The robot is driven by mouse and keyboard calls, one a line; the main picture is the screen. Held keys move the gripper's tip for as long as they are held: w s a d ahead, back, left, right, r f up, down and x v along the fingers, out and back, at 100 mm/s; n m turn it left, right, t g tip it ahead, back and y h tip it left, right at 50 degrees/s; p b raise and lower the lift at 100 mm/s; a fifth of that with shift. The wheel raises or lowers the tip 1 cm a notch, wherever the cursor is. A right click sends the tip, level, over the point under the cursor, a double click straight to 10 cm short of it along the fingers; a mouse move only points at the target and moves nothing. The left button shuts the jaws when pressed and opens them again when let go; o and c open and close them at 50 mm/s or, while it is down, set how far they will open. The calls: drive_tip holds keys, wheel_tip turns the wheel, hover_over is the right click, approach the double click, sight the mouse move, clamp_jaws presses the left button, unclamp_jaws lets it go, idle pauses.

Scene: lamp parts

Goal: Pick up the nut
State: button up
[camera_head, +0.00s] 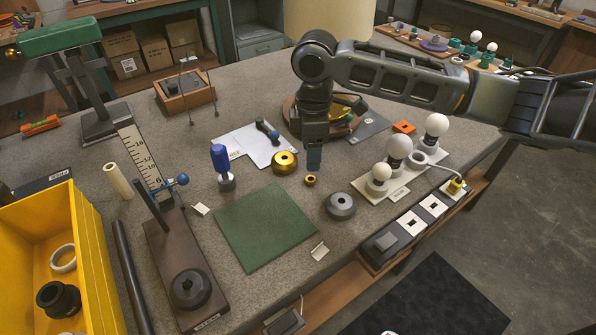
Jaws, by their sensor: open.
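A small brass ring-shaped piece (310,181), which looks like the nut, lies on the grey table (300,225) just right of the green mat's upper corner. My gripper (314,168) points down right above and behind it, with its fingertips close to the piece. The jaws are seen nearly edge-on, so the gap between them is hard to make out. The nut shows in front of the fingertips and does not look held. Whether a finger touches it I cannot tell. A larger gold ring-shaped part (284,161) sits to the left of the gripper.
A dark grey ring (340,205) lies to the front right. Bulbs stand on a white board (372,188) at right. A blue-topped tool (221,165) stands at left. The green mat (264,226) is bare. A yellow bin (92,235) fills the left edge.

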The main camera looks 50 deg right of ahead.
sight(310, 181)
drive_tip(key=shift+s+d+f+p, duration=0.1)
drive_tip(key=shift+f+p, duration=0.25)
drive_tip(key=shift+f, duration=1.55)
drive_tip(key=shift+s+d+f+p, duration=0.1)
drive_tip(key=shift+f+p, duration=0.2)
drive_tip(key=shift+f, duration=1.6)
clamp_jaws()
drive_tip(key=shift+r, duration=0.1)
